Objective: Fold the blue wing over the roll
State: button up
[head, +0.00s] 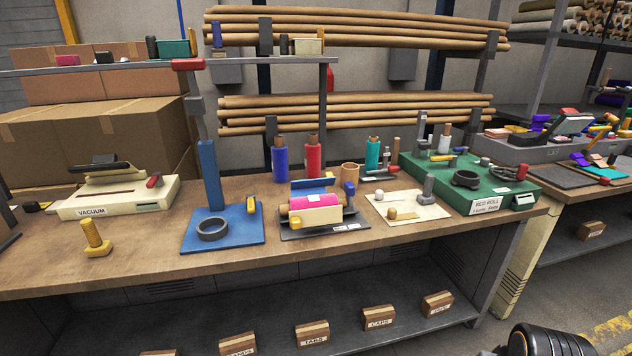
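A magenta roll (313,202) lies in a dark fixture (292,235) near the middle of the bench. The blue wing (313,185) stands up behind the roll, raised and apart from its top. A cream wing (316,217) stands along the front of the roll and hides its lower part. A blue-topped post (349,190) is at the fixture's right end, and a yellow knob is at its front left. Only a black rounded part of my arm shows at the lower right; my gripper's fingers are not in view.
A blue base with a tall column (209,175) and a dark ring is left of the fixture. A cream board (408,207) and a green case (465,185) are to the right. Blue and red spools (313,157) stand behind. The bench front (190,268) is clear.

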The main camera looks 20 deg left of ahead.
aim_at(309, 187)
jog(key=u, duration=1.45)
jog(key=i, duration=0.1)
jog(key=z, duration=0.3)
